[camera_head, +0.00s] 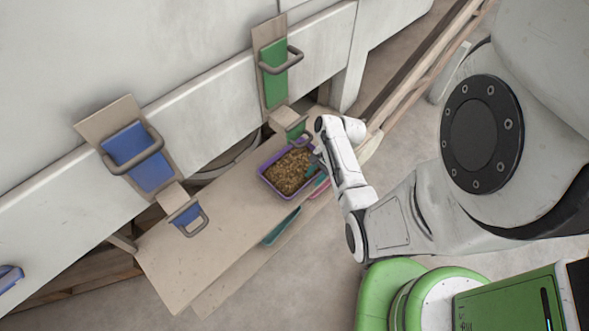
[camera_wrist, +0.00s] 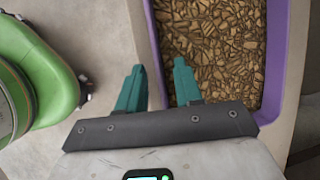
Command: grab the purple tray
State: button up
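The purple tray (camera_head: 262,177) sits on the beige shelf and is filled with brown pellets (camera_head: 289,171). In the wrist view its purple rim (camera_wrist: 294,65) runs along the right and its left wall shows near the top centre. My gripper (camera_wrist: 160,68) is open, with two teal fingers apart. The left finger appears outside the tray and the right finger over the pellets, with the tray's left wall between them. In the head view my gripper is at the tray's right edge, partly hidden by my wrist. I cannot tell whether the fingers touch the wall.
The beige shelf (camera_head: 190,256) has free room left of the tray. A blue-handled gate (camera_head: 187,215) and a green one (camera_head: 297,130) stand along its back edge. Larger blue (camera_head: 137,158) and green (camera_head: 275,82) panels are on the machine wall. A teal tray (camera_head: 281,228) shows below the shelf.

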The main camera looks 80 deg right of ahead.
jog(key=shift+f, duration=0.15)
grip_shut()
dwell(0.4)
